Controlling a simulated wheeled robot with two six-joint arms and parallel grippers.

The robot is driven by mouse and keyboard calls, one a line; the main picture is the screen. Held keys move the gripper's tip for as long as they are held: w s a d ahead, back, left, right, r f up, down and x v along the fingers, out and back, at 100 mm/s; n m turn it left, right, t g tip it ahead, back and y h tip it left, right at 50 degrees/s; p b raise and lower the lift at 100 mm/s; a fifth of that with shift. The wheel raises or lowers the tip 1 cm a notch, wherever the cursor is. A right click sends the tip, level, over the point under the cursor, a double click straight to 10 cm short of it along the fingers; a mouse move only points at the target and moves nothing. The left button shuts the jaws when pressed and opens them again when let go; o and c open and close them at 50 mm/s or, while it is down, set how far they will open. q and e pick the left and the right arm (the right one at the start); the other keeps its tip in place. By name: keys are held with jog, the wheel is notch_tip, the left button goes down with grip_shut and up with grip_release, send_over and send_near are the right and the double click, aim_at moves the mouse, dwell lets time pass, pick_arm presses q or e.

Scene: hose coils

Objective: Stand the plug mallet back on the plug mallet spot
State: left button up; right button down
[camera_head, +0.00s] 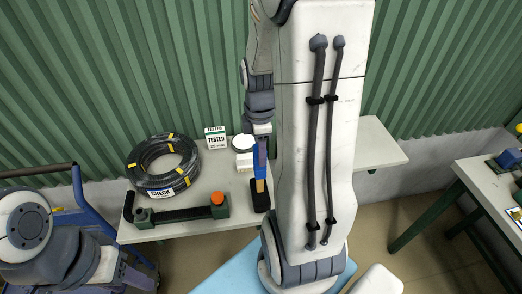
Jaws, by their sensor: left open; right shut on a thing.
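The plug mallet (260,186) is upright on or just above the front right part of the bench, with a black head at the bottom, a tan handle and a blue grip at the top. I cannot tell whether its head touches the bench. My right gripper (261,155) comes down from above and is shut on the blue grip. No plug mallet spot can be made out for certain; a white round thing (243,142) lies behind the mallet, partly hidden. My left gripper (140,281) is low at the left, open and away from the mallet.
A black hose coil (139,173) with yellow bands and a "CHECK" label lies on the bench (185,229). A "TESTED" box (216,142) stands behind. A green fixture with an orange knob (218,198) is left of the mallet. My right arm hides the bench's middle.

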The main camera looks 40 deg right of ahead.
jog(key=shift+f, duration=0.3)
dwell(0.5)
jog(key=shift+c, duration=2)
grip_release()
jog(key=shift+r, duration=0.1)
jog(key=shift+r+p, duration=3.65)
jog(key=shift+r, duration=0.25)
notch_tip(320, 180, up, 10)
jog(key=b, duration=0.2)
jog(key=shift+r, duration=0.25)
